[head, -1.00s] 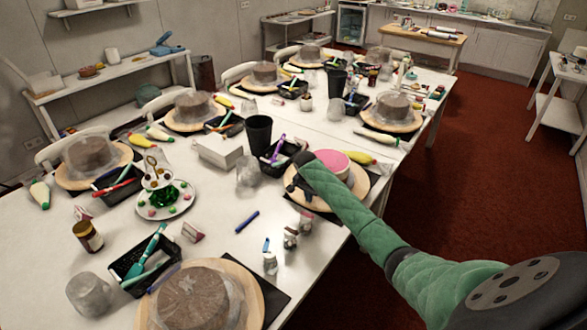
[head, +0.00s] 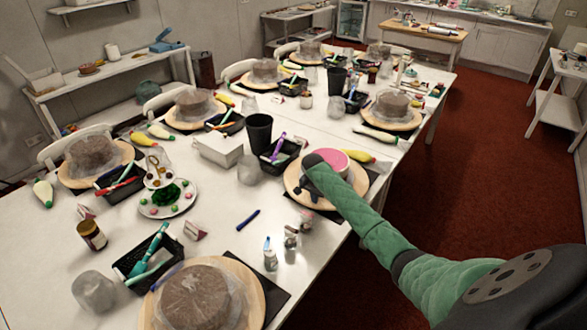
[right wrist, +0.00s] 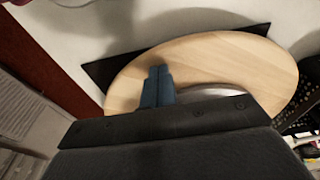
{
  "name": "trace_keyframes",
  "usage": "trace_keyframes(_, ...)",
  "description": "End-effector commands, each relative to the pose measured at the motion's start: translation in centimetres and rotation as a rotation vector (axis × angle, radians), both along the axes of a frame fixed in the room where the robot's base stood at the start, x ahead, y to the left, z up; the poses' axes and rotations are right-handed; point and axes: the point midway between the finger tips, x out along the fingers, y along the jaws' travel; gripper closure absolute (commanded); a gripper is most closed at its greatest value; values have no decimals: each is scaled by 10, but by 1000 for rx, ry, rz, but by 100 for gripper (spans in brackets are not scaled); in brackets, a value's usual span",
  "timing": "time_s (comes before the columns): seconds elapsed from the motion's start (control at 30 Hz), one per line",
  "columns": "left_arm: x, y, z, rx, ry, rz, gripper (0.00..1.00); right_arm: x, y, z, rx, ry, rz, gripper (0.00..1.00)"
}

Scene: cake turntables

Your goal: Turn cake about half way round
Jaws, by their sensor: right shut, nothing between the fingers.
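A cake with a pink top (head: 333,158) stands on a round wooden turntable (head: 355,190) near the right edge of the long white table. My right gripper (head: 303,194) is at the near left side of the cake, low over the turntable. In the right wrist view its blue fingers (right wrist: 157,84) are shut together with nothing between them, over the turntable's bare wood (right wrist: 225,55). Whether the fingertips touch the wood I cannot tell. A pale edge of the cake (right wrist: 205,91) shows there; the gripper body hides the rest. My left gripper is not in view.
A black tool basket (head: 283,158) and a black cup (head: 258,133) stand left of the turntable. Small jars (head: 291,237) stand in front of it. Another turntable with a wrapped cake (head: 195,300) is at the front. Red floor is free to the right.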

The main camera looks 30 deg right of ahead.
Motion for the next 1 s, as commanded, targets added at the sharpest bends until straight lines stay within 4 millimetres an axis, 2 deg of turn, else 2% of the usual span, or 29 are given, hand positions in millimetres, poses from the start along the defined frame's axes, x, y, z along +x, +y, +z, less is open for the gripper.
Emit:
trace_keyframes(0.1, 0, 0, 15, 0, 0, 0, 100, -11, -11, 4, -1, 2, -2, 100)
trace_keyframes(0.4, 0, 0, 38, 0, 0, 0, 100, -36, -36, 3, 0, 3, -2, 100)
trace_keyframes(0.83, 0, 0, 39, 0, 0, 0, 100, -40, -41, 0, -1, 2, -1, 100)
trace_keyframes(1.0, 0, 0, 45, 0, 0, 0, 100, -45, -52, 2, -1, 2, -2, 100)
